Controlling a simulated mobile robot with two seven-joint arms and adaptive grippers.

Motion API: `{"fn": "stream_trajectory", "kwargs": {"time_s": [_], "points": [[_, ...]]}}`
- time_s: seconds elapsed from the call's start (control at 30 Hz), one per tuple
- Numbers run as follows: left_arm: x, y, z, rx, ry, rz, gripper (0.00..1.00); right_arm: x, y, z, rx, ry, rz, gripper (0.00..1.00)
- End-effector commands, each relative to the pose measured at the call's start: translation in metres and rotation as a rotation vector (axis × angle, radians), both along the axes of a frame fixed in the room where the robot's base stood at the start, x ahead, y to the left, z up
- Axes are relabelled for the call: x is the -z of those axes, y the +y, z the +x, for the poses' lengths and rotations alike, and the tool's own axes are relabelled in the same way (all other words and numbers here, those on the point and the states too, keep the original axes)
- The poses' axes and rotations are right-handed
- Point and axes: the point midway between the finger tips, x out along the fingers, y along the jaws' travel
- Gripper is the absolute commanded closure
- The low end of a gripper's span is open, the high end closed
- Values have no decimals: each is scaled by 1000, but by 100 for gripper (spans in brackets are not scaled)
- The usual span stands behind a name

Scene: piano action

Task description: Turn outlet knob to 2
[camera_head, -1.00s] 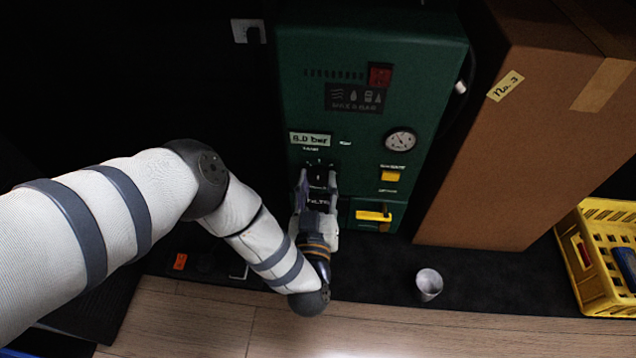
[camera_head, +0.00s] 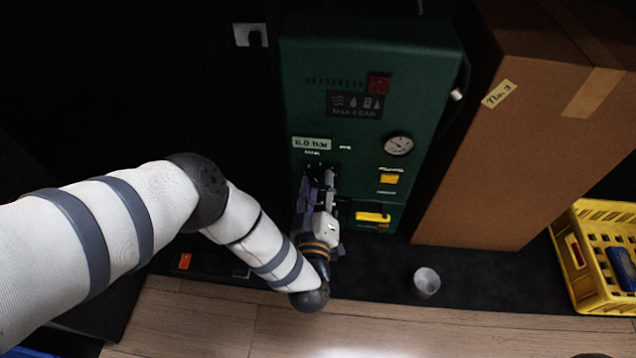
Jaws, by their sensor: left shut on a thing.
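The green machine (camera_head: 365,60) stands at the centre with a dark front panel, a round gauge (camera_head: 398,144) and a "8.0 bar" label (camera_head: 311,143). My left gripper (camera_head: 320,178) is at the machine's lower left front, just below that label. It is shut on a dark knob (camera_head: 318,170), which the fingers largely hide. The knob's pointer and scale numbers cannot be read. The gripper looks rolled about its own axis. My right gripper is not in view.
A yellow switch (camera_head: 389,179) and a yellow lever (camera_head: 373,217) sit right of the gripper. A large cardboard box (camera_head: 500,150) stands to the right. A grey cup (camera_head: 426,282) stands on the dark floor strip, and a yellow crate (camera_head: 590,215) is at far right.

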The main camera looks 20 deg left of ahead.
Motion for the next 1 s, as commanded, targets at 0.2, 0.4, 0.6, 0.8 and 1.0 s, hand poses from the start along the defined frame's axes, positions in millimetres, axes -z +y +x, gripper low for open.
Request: {"fn": "stream_trajectory", "kwargs": {"time_s": [0.2, 0.4, 0.6, 0.8, 1.0], "points": [[0, -1, 0, 3, -39, -139, 93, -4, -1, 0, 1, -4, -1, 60], [1, -1, 0, 3, -61, -223, 93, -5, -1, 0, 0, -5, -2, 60], [1, -1, 0, 4, -73, -267, 93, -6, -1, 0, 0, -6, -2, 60], [1, -1, 0, 4, -76, -277, 93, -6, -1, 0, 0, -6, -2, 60], [1, -1, 0, 4, -76, -277, 93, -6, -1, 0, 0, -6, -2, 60]]}}
